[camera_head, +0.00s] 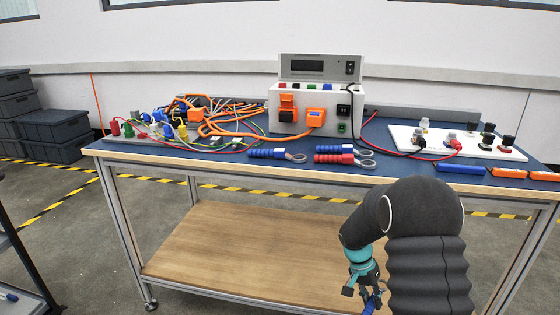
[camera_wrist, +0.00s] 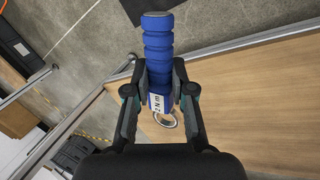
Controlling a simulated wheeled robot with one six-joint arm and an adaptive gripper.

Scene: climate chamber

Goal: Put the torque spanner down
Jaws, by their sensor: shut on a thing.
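The torque spanner (camera_wrist: 158,45) has a ribbed blue handle, a white label with "N m" on it and a metal ring end. In the wrist view my gripper (camera_wrist: 159,88) is shut on it near the label, with the handle pointing up the picture and the ring toward my palm. In the head view my gripper (camera_head: 366,290) is low, in front of the bench, at the bottom edge of the picture. Only a small blue part of the held spanner shows there. Both views show it clear of the bench top and over the lower shelf or floor.
The blue bench top (camera_head: 225,165) carries another blue spanner (camera_head: 267,153) and a blue and a red spanner (camera_head: 335,158) side by side. A white test box (camera_head: 310,100), cables and a white connector board (camera_head: 490,148) stand behind. The wooden lower shelf (camera_head: 240,245) is bare.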

